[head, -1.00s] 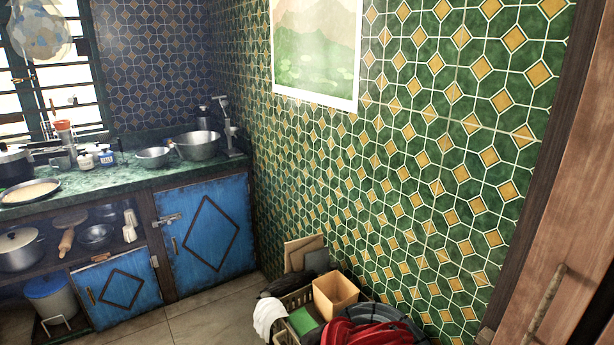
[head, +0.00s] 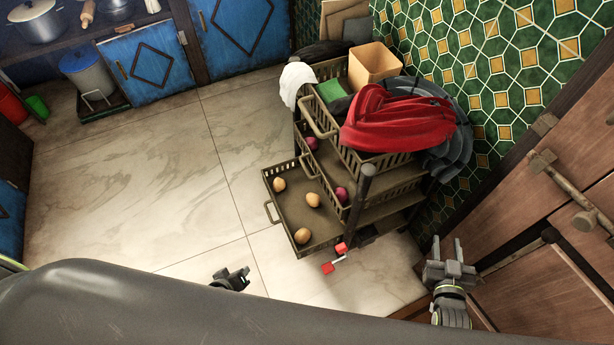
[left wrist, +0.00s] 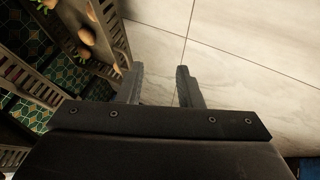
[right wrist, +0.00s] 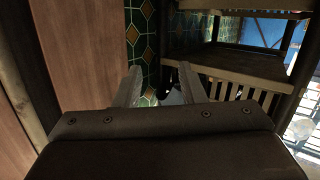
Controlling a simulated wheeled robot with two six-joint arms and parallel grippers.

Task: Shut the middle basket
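A dark rack by the tiled wall holds slatted baskets. One basket (head: 324,234), below the top one, is pulled out to the left, with potatoes and purple onions in it and a handle (head: 270,212) on its front. It also shows in the left wrist view (left wrist: 112,38). I cannot tell for sure which level it is on. My left gripper (head: 240,274) is open and empty, low in front of the basket and apart from it; its fingers also show in the left wrist view (left wrist: 159,75). My right gripper (head: 449,245) is open and empty, right of the rack, fingers pointing away.
The top basket (head: 372,160) carries a red cloth (head: 395,122), a white cloth (head: 296,82) and a cardboard box (head: 373,68). Small red items (head: 334,260) lie on the floor before the rack. A wooden door (head: 530,225) stands at right. The floor at left is clear.

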